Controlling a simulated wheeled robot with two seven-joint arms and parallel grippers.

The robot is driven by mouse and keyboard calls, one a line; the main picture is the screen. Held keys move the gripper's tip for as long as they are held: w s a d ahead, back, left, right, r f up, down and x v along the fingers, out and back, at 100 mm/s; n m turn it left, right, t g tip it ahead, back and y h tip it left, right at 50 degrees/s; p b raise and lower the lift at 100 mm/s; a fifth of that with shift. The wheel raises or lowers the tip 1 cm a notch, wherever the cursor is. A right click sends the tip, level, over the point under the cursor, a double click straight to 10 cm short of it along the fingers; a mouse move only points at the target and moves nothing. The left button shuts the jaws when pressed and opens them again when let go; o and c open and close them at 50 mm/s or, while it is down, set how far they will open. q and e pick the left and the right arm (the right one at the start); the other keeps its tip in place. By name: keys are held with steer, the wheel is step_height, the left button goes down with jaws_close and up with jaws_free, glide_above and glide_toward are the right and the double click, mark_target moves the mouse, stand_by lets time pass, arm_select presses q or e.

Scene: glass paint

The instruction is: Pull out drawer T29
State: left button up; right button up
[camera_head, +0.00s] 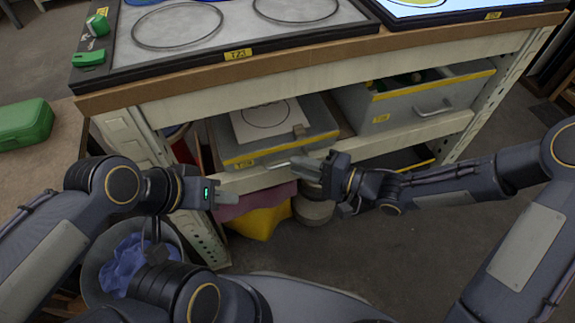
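Two grey drawers with yellow front edges stand partly open under the workbench. The left drawer (240,148) holds a white sheet with a drawn circle. The right drawer (425,100) holds dark and green items. Each has a small yellow label, too small to read surely, so I cannot tell which is T29. My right gripper (305,167) is at the right end of the left drawer's front, beside its pale handle (277,165). Whether it touches the handle or is open is unclear. My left gripper (224,199) is below and left of that drawer, its fingers looking closed together and empty.
The workbench (300,60) carries a black-framed panel labelled T23. Its metal legs stand at both sides. A yellow container (262,222) and a round pale container (313,211) are below the left drawer. A bin with blue material (125,265) is at lower left. A green case (25,122) lies left.

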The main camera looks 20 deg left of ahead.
steer(key=shift+b+x, duration=0.45)
steer(key=shift+x, duration=1.3)
steer(key=shift+c, duration=0.2)
jaws_close()
